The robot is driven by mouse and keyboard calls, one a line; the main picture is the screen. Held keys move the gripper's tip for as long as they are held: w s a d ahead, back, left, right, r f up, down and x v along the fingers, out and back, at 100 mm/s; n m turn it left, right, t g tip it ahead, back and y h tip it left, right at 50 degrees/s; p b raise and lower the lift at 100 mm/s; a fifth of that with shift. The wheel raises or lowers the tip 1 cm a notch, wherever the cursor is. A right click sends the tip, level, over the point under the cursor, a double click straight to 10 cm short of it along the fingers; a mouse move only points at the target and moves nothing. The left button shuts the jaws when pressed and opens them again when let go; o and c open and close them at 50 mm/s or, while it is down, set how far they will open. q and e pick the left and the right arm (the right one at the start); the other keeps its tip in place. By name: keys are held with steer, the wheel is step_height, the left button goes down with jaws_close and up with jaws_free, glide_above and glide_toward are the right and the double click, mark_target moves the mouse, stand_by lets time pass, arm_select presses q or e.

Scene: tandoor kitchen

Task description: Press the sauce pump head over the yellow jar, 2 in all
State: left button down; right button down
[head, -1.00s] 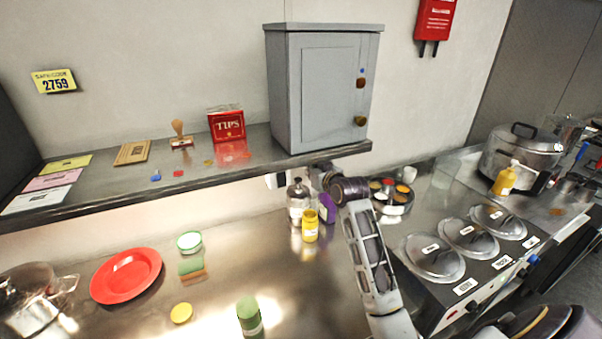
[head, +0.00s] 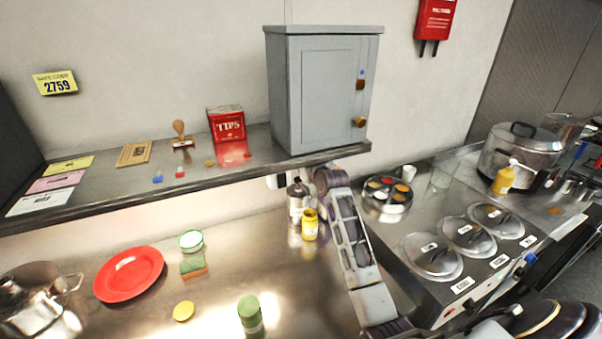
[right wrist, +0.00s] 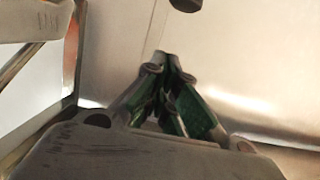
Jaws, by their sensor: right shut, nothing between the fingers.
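A steel pump bottle (head: 297,203) stands on the counter under the wall shelf. The fingers are hard to make out in the head view. In the right wrist view my right gripper (right wrist: 167,60) is shut and empty, with a steel surface beyond and a dark rounded thing at the top edge. My left gripper is out of view.
The shelf edge (head: 190,191) and grey cabinet (head: 325,95) hang close above my right wrist. A spice tray (head: 387,194) and lidded pots (head: 432,256) lie right. A green-capped container (head: 249,314) and red plate (head: 129,275) stand left.

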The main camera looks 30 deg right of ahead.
steer(key=shift+f+p, duration=0.5)
steer(key=shift+f, duration=1.3)
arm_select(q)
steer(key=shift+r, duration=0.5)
arm_select(e)
steer(key=shift+f, duration=0.2)
